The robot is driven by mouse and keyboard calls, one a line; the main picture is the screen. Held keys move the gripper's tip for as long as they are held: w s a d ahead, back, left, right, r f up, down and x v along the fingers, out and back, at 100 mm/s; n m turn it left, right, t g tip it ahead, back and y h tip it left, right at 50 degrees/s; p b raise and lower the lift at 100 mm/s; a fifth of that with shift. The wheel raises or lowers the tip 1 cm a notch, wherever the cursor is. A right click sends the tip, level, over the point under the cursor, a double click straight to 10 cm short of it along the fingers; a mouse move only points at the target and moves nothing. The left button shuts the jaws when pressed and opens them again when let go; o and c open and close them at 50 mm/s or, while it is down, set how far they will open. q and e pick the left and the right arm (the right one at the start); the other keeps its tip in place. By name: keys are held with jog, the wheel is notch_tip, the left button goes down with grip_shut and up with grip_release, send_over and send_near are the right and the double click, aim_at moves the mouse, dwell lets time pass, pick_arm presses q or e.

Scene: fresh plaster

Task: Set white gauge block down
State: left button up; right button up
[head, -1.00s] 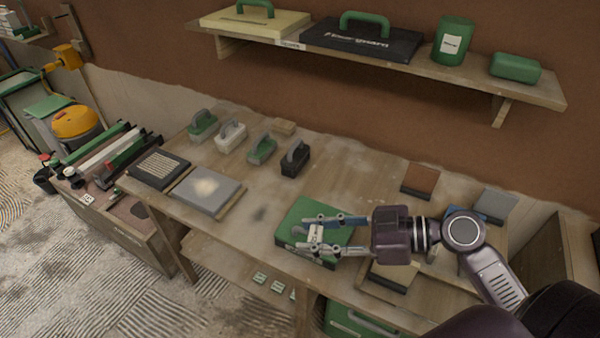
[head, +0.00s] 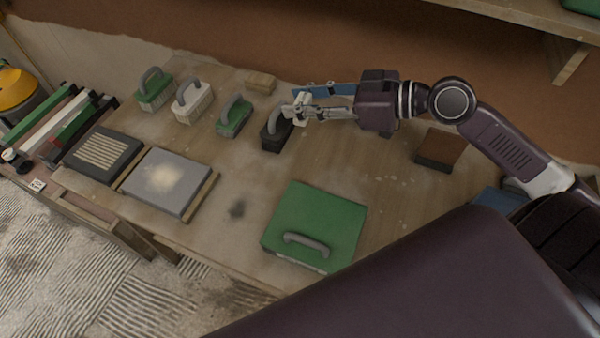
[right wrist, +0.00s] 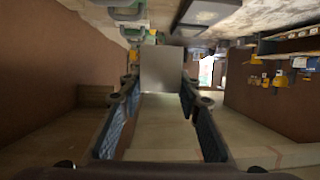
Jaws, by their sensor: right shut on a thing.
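My right gripper (head: 303,109) is shut on the white gauge block (right wrist: 163,69), a plain pale block between the fingertips in the right wrist view. In the head view the block (head: 299,104) is small and partly hidden by the fingers. The gripper points left over the back of the workbench (head: 250,180), beside and partly overlapping the handle of a black brush-like tool (head: 276,134). I cannot tell whether block and tool touch, nor how high the block is held. My left gripper is not in view.
Handled tools, one white (head: 192,100) and one green (head: 235,117), stand left of the black one, near a small wooden block (head: 261,83). A green handled board (head: 316,222) lies at the front. A grey slab (head: 168,182) lies left. The bench middle is bare.

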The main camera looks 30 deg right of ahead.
jog(key=shift+w+r+t+b, duration=0.3)
jog(key=shift+w+b, duration=0.05)
jog(key=shift+b, duration=0.35)
jog(key=shift+w+r, duration=0.15)
jog(key=shift+w, duration=0.1)
jog(key=shift+w+d+m, duration=0.1)
jog(key=shift+w+m, duration=0.15)
jog(key=shift+m, duration=0.05)
notch_tip(320, 180, down, 15)
jog(key=shift+r+b, duration=0.2)
jog(key=shift+b, duration=0.55)
notch_tip(320, 180, down, 5)
jog(key=shift+f, duration=0.1)
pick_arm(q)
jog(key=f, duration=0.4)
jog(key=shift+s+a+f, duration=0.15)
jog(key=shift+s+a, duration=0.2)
